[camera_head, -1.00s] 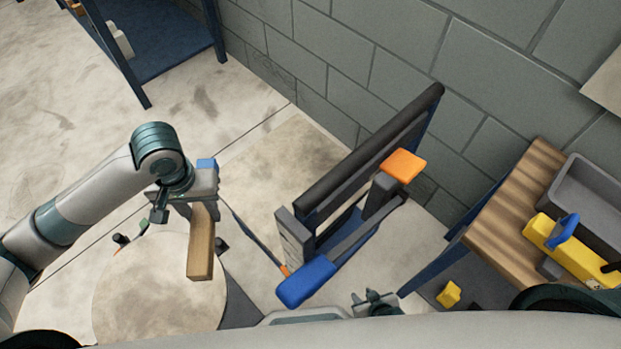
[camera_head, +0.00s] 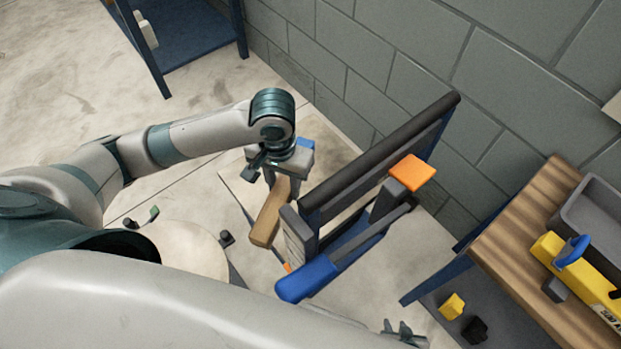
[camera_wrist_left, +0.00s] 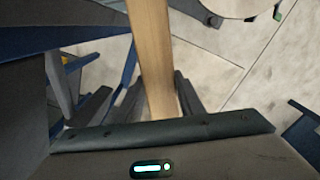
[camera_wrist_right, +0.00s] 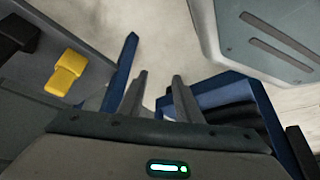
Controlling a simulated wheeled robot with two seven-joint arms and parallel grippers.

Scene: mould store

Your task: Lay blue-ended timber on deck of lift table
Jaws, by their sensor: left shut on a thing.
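The timber (camera_head: 270,215) is a pale wooden bar with a blue end (camera_head: 305,143). My left gripper (camera_head: 280,178) is shut on it, and it slants down toward the viewer. The bar also runs between the fingers in the left wrist view (camera_wrist_left: 153,60). It appears just left of a dark blue frame (camera_head: 320,215) with a long black top bar, an orange block and a blue front end. I cannot tell whether they touch. I cannot clearly make out the lift table's deck. My right gripper (camera_wrist_right: 158,95) is open and empty, low at the head view's bottom edge.
A wood-topped bench (camera_head: 525,240) at right holds a grey tray (camera_head: 600,215) and a yellow tool (camera_head: 575,270). A yellow block (camera_head: 452,306) lies below it. A block wall (camera_head: 420,50) stands behind the frame. A blue shelf (camera_head: 190,45) is at the back left.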

